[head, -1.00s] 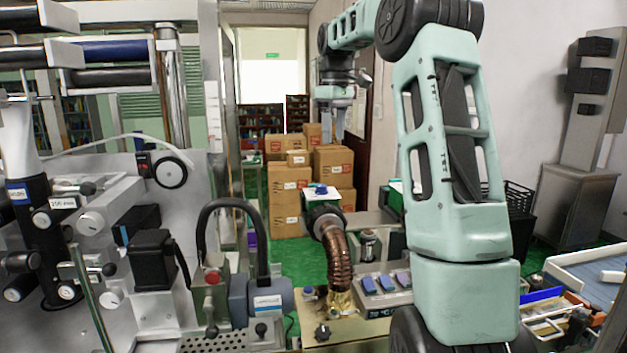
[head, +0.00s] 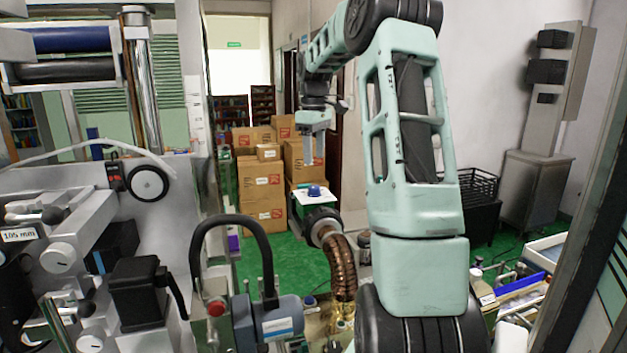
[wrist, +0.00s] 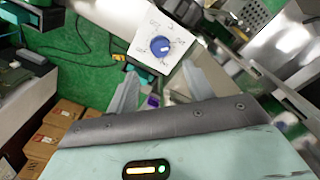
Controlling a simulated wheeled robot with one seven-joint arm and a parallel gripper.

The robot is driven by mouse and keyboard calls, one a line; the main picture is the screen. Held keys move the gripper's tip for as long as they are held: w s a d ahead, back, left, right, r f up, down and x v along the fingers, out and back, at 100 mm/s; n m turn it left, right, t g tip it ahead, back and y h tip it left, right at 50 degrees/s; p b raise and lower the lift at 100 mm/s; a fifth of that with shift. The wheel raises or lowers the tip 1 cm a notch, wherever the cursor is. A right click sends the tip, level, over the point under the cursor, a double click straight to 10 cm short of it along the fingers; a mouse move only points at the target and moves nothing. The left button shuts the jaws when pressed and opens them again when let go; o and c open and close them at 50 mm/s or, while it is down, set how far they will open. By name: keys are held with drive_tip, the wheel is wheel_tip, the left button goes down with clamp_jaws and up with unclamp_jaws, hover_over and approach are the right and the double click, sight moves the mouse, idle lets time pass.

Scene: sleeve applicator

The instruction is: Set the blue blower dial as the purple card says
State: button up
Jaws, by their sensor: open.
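The blue dial (head: 314,192) sits on a white plate above the blower hose in the head view. In the wrist view the dial (wrist: 160,46) shows a white pointer mark toward the lower right; the scale marks around it on the white panel (wrist: 146,38) are too small to read. My gripper (head: 314,152) is open and empty, above the dial and apart from it. Its two fingers (wrist: 160,72) stand below the dial in the wrist view. A small purple patch (head: 233,243) shows at the left; I cannot tell whether it is the card, and no writing is legible.
A copper-coloured hose (head: 342,265) rises under the dial's plate. A grey motor (head: 268,322) with a black curved hose (head: 240,222) stands left of it. Cardboard boxes (head: 262,190) are stacked behind on the green floor. A dark post (head: 585,230) stands at the right.

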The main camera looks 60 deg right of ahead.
sight(314, 186)
wheel_tip(314, 186, down, 9)
drive_tip(key=shift+f+p, duration=0.1)
drive_tip(key=shift+p, duration=1.05)
drive_tip(key=c, duration=1)
